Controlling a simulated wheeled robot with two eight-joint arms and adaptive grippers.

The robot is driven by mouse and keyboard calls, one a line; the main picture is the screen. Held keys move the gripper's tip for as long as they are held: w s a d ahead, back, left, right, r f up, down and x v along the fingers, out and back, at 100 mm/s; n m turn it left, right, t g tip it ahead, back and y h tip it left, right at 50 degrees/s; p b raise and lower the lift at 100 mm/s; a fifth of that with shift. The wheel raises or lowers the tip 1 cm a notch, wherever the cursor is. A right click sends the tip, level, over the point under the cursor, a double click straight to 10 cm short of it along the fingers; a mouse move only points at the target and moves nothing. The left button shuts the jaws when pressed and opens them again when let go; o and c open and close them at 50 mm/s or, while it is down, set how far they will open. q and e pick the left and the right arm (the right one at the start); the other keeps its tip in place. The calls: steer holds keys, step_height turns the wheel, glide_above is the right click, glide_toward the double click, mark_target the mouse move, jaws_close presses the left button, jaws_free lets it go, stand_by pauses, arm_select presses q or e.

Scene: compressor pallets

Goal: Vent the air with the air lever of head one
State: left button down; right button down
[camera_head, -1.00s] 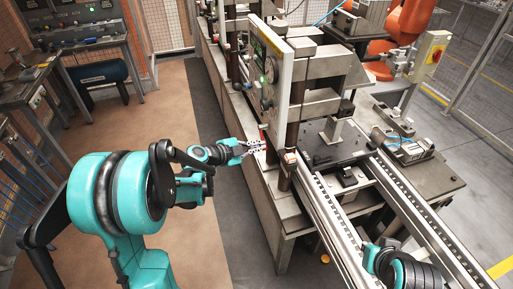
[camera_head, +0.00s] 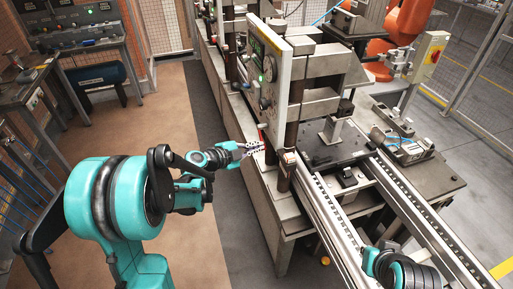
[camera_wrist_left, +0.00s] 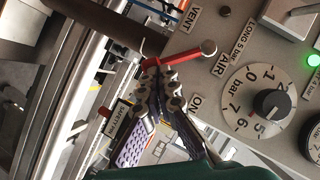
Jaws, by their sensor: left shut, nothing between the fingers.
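The red air lever (camera_wrist_left: 183,58) sticks out from the grey panel in the left wrist view, between the VENT and ON labels and beside AIR. In the head view it is a small red bar (camera_head: 262,134) at the panel's lower edge. My left gripper (camera_wrist_left: 160,75) is shut and empty, its fingertips together at the lever's left part. They look very close to it or touching; I cannot tell which. In the head view the left gripper (camera_head: 260,146) is just below the lever. My right arm's teal wrist (camera_head: 400,272) is at the bottom right; its fingers are not clear.
A pressure dial (camera_wrist_left: 262,105) and a lit green lamp (camera_wrist_left: 313,60) sit right of the lever. A SAFETY PIN label (camera_wrist_left: 117,120) is left of the fingers. Metal rails (camera_head: 400,200) run right of the press. The brown floor (camera_head: 170,100) left of the machine is clear.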

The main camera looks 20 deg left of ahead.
arm_select(q)
steer(key=shift+f, duration=0.15)
steer(key=shift+m+t, duration=0.4)
steer(key=shift+m, duration=0.1)
steer(key=shift+w+a+f+b, duration=0.5)
steer(key=shift+w+f+b, duration=0.3)
steer(key=shift+b, duration=0.45)
steer(key=shift+w+a+f+b, duration=0.55)
steer(key=shift+f+b, duration=0.3)
steer(key=shift+b, duration=0.35)
steer(key=shift+w, duration=0.1)
steer(key=shift+d, duration=0.15)
